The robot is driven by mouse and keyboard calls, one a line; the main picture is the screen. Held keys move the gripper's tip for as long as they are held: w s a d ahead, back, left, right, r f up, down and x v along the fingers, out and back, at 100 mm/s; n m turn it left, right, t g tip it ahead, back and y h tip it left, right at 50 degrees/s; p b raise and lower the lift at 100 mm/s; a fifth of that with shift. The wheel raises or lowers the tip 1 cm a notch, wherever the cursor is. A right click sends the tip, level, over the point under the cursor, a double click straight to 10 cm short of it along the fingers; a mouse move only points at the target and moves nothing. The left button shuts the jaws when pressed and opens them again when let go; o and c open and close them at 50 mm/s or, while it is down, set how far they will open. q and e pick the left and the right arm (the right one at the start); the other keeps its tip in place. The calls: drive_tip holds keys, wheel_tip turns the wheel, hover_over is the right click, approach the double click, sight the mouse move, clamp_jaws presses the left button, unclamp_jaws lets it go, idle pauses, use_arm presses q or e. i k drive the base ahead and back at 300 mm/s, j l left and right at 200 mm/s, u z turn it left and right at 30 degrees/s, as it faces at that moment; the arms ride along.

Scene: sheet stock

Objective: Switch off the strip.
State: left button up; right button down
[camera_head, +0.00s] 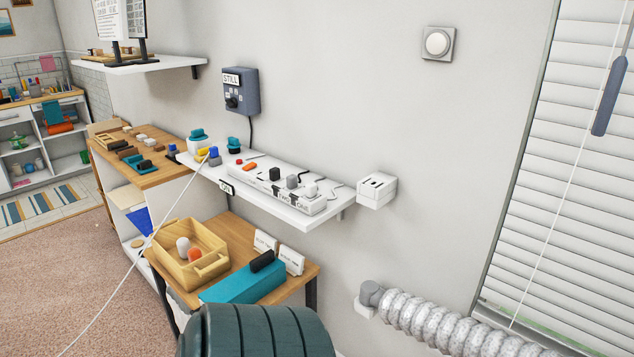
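A white power strip (264,183) lies along the white wall shelf (256,204) in the middle of the view. An orange-red rocker (250,167) sits near its left end, and I cannot tell which way it is pressed. A black plug (274,173), a grey plug (292,181) and a white plug (310,189) stand in a row towards its right end. Lettering shows on the strip's front side, too small to read surely. Neither of my grippers is in view.
A wooden table (294,276) below holds a wooden tray (163,257), a teal box (236,288) and white cards. A grey wall box labelled STILL (241,98) hangs above the shelf. A white socket block (376,190) is right of it. A silver ribbed duct (440,322) runs lower right.

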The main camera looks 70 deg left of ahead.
sight(251, 165)
drive_tip(key=u, duration=0.4)
drive_tip(key=j+u, duration=0.1)
drive_tip(key=u, duration=0.75)
drive_tip(key=j+u, duration=0.1)
drive_tip(key=u, duration=0.75)
drive_tip(key=j+u, duration=0.1)
drive_tip(key=u, duration=0.35)
